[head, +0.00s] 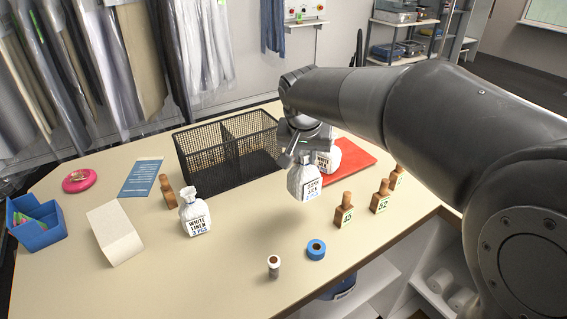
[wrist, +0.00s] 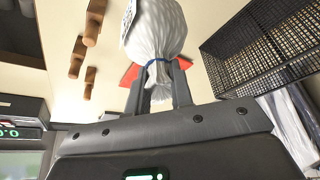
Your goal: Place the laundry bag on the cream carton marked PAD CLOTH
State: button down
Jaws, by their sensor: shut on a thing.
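My gripper (head: 304,148) is shut on the neck of a white laundry bag (head: 303,183). The bag hangs upright, apparently above the table, with a printed label too small to read surely. In the wrist view the bag (wrist: 157,32), with a blue tie, sits between my gripper's fingers (wrist: 160,88). A cream carton-like block (head: 115,234) lies on the table's left; no PAD CLOTH marking is readable on it. My gripper is well to its right. Another white bag (head: 196,214), labelled WHITE LINEN, stands between them. A further white bag (head: 330,162) shows partly behind the held one.
A black wire basket (head: 208,165) stands behind. A red mat (head: 352,160) lies right of it. Wooden numbered stamps (head: 344,212), a blue tape roll (head: 316,249) and a small capped cylinder (head: 273,265) stand nearer. A blue bin (head: 36,226) is far left.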

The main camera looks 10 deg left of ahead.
jog(key=shift+d+r, duration=0.45)
jog(key=shift+d, duration=0.25)
jog(key=s+a+r+n+g+y, duration=0.1)
jog(key=s+a+r+n, duration=0.3)
jog(key=a, duration=0.7)
jog(key=s+a+r+n+g+y, duration=0.15)
jog(key=s+a+n, duration=0.4)
jog(key=a, duration=0.55)
jog(key=s+a+r+n+y, duration=0.2)
jog(key=s+a+n, duration=0.3)
jog(key=a, duration=0.6)
jog(key=s+a+f+m, duration=0.1)
jog(key=s+a+f, duration=0.7)
jog(key=a+f, duration=0.1)
jog(key=shift+s+a+f, duration=0.2)
jog(key=shift+a+f, duration=0.2)
jog(key=shift+f, duration=0.5)
jog(key=c, duration=1.3)
grip_release()
jog(key=shift+f, duration=0.15)
jog(key=shift+h, duration=0.25)
